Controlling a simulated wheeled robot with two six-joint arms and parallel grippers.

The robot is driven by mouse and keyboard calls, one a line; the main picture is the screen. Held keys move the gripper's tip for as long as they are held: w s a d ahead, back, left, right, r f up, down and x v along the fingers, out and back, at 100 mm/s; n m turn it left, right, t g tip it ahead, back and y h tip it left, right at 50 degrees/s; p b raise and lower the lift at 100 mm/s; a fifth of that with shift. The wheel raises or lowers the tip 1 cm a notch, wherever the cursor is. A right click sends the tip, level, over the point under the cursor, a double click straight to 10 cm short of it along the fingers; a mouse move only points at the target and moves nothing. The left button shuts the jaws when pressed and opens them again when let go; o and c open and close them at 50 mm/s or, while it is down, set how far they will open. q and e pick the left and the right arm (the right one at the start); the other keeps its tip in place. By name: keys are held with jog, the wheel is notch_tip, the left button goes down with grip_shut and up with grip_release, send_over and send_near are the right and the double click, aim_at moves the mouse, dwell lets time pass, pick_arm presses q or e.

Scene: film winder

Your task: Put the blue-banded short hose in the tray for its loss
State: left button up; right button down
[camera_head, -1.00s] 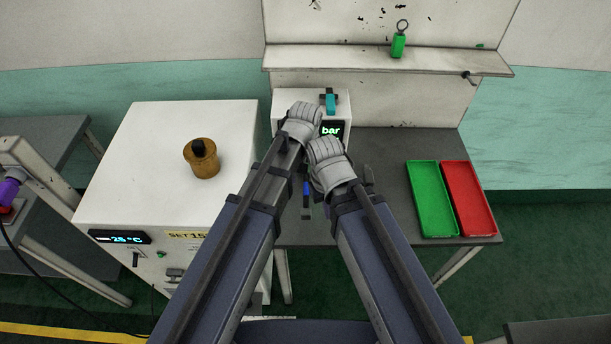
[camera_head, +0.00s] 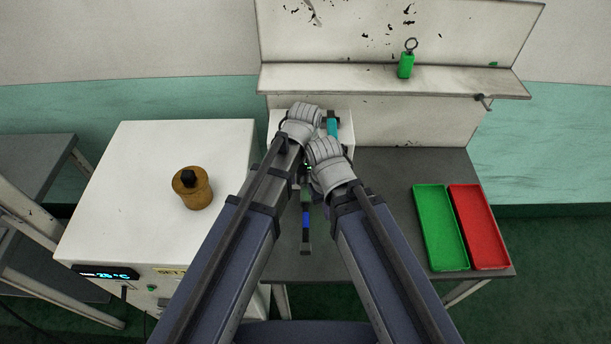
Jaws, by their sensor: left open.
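The short hose (camera_head: 306,220) is dark with a blue band and lies on the grey bench between my two forearms; its far end is hidden by them. My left gripper (camera_head: 301,122) is open, over the front of the white test box, beyond the hose. My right gripper (camera_head: 327,163) is just right of it and nearer; its fingers are hidden, so I cannot tell its state. A green tray (camera_head: 440,228) and a red tray (camera_head: 479,227) stand side by side at the bench's right; both look empty.
The white test box (camera_head: 344,128) with a teal handle (camera_head: 333,124) stands at the back, under a shelf (camera_head: 395,81) holding a green tag (camera_head: 406,66). The bench (camera_head: 390,175) left of the trays is clear.

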aim_at(306, 193)
pick_arm(q)
notch_tip(306, 193, down, 8)
jog(key=b, duration=0.7)
jog(key=shift+r, duration=0.25)
pick_arm(e)
notch_tip(306, 193, down, 8)
jog(key=shift+r, duration=0.2)
pick_arm(q)
jog(key=shift+c, duration=0.2)
pick_arm(e)
jog(key=shift+r, duration=0.1)
pick_arm(q)
grip_shut()
